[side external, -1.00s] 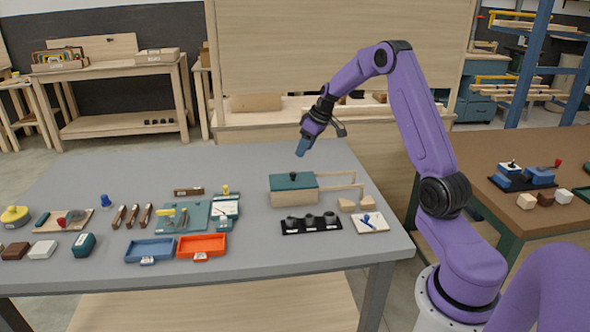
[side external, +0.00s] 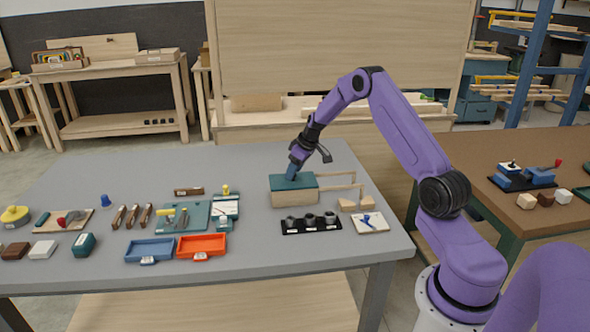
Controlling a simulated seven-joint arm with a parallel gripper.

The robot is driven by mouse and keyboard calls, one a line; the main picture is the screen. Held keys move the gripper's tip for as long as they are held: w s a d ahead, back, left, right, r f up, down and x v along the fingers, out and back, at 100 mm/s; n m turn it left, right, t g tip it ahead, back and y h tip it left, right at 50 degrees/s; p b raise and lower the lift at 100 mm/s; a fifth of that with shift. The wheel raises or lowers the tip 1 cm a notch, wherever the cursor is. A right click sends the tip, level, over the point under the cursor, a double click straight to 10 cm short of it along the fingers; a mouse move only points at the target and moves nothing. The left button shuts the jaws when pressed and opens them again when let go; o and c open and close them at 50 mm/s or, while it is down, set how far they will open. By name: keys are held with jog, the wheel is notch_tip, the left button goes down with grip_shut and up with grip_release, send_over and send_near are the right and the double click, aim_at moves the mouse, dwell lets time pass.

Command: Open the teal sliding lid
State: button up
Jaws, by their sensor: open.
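The teal sliding lid (side external: 304,182) lies on top of a light wooden box (side external: 295,199) right of the table's middle. Two wooden rails extend to the right from the box. The lid's dark knob, seen earlier, is now hidden at my gripper. My gripper (side external: 291,177) points down at the lid's top, where the knob stands. Its fingers are open, and I cannot tell whether they touch the knob.
A black holder with several dark cups (side external: 311,223) stands just in front of the box. A white tile with a blue piece (side external: 370,222) and wooden blocks lie to the right. Blue (side external: 150,251) and orange (side external: 202,247) trays lie front left. The table behind the box is clear.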

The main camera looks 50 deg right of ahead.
grip_shut()
jog(key=s+d, duration=1.1)
grip_release()
jog(key=v, duration=1.7)
jog(key=shift+s+r, duration=0.15)
jog(key=shift+r, duration=0.05)
jog(key=shift+d, duration=0.1)
